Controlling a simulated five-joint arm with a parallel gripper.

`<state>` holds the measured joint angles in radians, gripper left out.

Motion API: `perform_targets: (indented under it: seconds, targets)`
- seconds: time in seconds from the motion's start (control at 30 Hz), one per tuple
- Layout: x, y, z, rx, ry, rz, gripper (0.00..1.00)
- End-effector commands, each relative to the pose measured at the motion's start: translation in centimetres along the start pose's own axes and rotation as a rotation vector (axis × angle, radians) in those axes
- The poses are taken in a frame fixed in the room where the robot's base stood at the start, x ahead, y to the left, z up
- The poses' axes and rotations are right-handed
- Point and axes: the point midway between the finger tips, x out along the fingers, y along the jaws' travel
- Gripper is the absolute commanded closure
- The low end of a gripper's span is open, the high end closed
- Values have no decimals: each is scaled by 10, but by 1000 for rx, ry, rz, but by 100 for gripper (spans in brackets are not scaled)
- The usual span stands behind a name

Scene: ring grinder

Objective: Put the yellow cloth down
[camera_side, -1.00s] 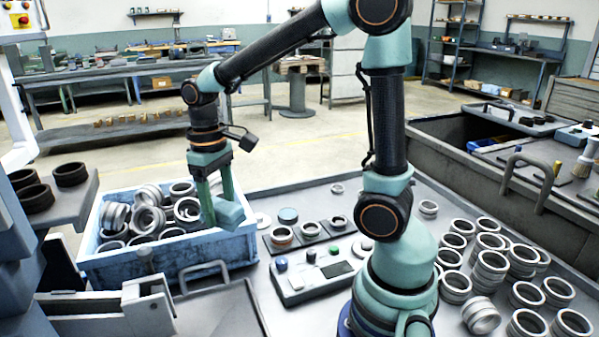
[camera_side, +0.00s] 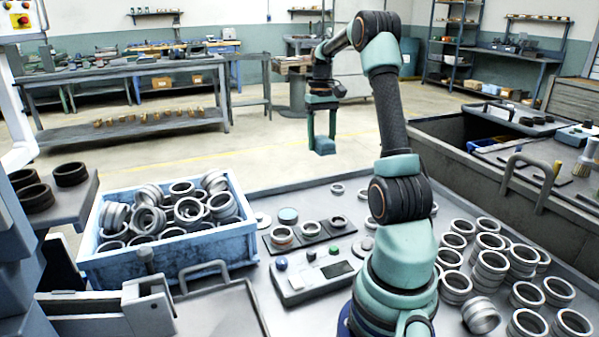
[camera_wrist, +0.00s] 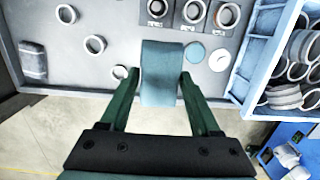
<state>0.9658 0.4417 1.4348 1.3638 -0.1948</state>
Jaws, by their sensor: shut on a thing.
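My gripper (camera_side: 321,132) is shut on a blue-green, cloth-like piece (camera_side: 325,147). The piece hangs at the fingertips, raised near the far edge of the grey table. In the wrist view the piece (camera_wrist: 161,75) is clamped between both fingers of my gripper (camera_wrist: 159,88), with part of the table behind it. The piece looks blue-green, not yellow; I cannot make out a yellow cloth in either view.
A blue crate (camera_side: 180,262) full of metal rings stands at the left. A control box (camera_side: 312,275) and a few rings on dark pads lie mid-table. Several rings (camera_side: 490,268) crowd the right side. A patch of table (camera_wrist: 60,15) between loose rings is clear.

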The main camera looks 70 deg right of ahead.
Motion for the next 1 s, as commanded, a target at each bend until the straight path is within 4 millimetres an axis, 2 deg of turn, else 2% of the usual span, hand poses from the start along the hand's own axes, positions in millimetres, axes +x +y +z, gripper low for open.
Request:
perform_targets:
  seconds: [0.17, 0.7, 1.0]
  targets:
    - [14, 11, -1, 18, -4, -3, 100]
    - [138, 12, -13, 17, -4, -3, 100]
    - [165, 13, -16, 17, -2, -2, 100]
